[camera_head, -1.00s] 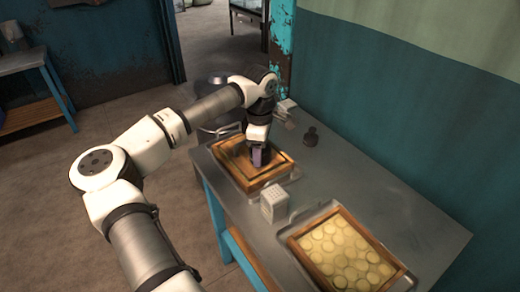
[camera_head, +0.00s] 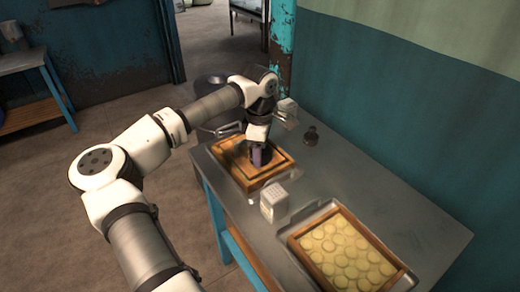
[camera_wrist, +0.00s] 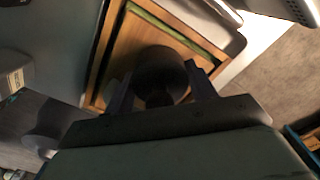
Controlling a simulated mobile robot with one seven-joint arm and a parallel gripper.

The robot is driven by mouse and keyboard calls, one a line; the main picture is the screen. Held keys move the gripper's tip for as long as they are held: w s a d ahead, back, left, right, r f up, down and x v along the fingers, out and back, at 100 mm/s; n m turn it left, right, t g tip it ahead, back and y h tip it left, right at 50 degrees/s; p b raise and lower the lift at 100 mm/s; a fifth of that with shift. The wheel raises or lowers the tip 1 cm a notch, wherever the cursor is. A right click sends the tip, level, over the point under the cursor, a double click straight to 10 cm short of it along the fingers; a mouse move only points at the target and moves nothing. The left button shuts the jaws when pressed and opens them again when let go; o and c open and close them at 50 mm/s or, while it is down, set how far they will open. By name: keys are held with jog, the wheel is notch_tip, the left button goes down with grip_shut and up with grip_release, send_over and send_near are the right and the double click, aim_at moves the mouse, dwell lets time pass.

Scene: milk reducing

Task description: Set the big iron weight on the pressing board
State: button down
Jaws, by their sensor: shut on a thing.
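The big iron weight (camera_wrist: 160,72) is a dark round piece between my fingers in the wrist view. My gripper (camera_head: 260,157) is shut on it and points down over the wooden pressing board (camera_head: 232,153), at the far end of the table. The board also shows behind the weight in the wrist view (camera_wrist: 128,57), inside a wooden frame. In the head view my gripper hides most of the weight. I cannot tell whether the weight touches the board.
A white perforated box (camera_head: 274,201) stands between the board and a wooden frame (camera_head: 298,255) of pale round pieces at the near end. A dark pot (camera_head: 211,90) stands beyond the table.

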grip_release()
dwell(0.5)
jog(key=shift+r+p, duration=1.8)
jog(key=shift+r, duration=1.7)
